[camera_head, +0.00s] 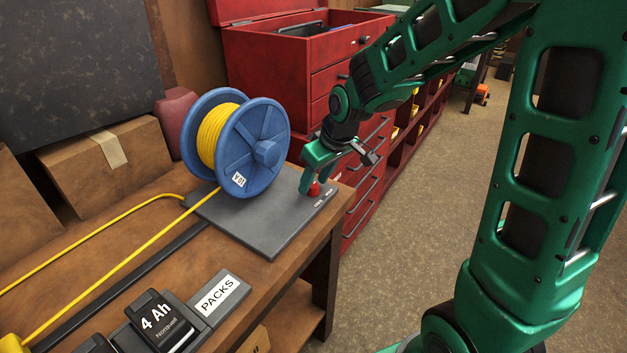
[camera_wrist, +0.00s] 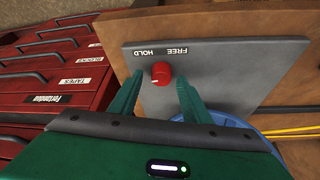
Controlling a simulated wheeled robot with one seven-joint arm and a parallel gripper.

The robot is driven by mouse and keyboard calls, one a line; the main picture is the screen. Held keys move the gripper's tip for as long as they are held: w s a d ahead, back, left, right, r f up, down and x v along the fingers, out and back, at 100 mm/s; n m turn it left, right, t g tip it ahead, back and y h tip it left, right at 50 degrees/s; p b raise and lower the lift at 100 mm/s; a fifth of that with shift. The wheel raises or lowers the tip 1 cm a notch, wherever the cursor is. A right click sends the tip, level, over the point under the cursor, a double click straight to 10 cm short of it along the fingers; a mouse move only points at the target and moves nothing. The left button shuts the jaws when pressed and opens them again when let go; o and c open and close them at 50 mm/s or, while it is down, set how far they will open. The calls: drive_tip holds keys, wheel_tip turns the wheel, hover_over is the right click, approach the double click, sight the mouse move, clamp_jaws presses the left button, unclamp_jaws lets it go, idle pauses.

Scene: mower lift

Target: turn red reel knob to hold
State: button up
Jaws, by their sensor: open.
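The red reel knob (camera_head: 314,189) stands near the front right edge of a dark grey base plate (camera_head: 262,228). The knob also shows in the wrist view (camera_wrist: 161,74), close to the printed words HOLD and FREE, which appear upside down there. Which word the knob points at I cannot tell. My gripper (camera_head: 317,178) is open over the knob. In the wrist view its green fingers (camera_wrist: 158,90) stand apart, one on each side of the knob, with visible gaps. A blue reel (camera_head: 262,145) wound with yellow line stands on the same plate.
Yellow line (camera_head: 120,267) runs from the reel across the wooden bench (camera_head: 165,225). A PACKS holder (camera_head: 218,297) with a 4 Ah battery (camera_head: 158,321) sits at the front. A red drawer cabinet (camera_head: 362,190) stands right behind the bench. The floor at right is open.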

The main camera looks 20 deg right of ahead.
drive_tip(key=v, duration=1)
drive_tip(key=shift+r, duration=0.15)
drive_tip(key=shift+d, duration=0.1)
drive_tip(key=s+d+f+m+g, duration=0.1)
drive_tip(key=s+d+m, duration=0.2)
drive_tip(key=s, duration=0.6)
drive_tip(key=s+d+f+m+g+h, duration=0.1)
drive_tip(key=s+d+f+m, duration=0.1)
drive_tip(key=s+d+m, duration=0.2)
drive_tip(key=s+d+f+m+g, duration=0.1)
drive_tip(key=s+d+m, duration=0.3)
drive_tip(key=s+d, duration=0.5)
drive_tip(key=s+g, duration=0.1)
drive_tip(key=s, duration=0.4)
drive_tip(key=shift+f+h, duration=0.3)
drive_tip(key=shift+s, duration=0.1)
drive_tip(key=c, duration=0.3)
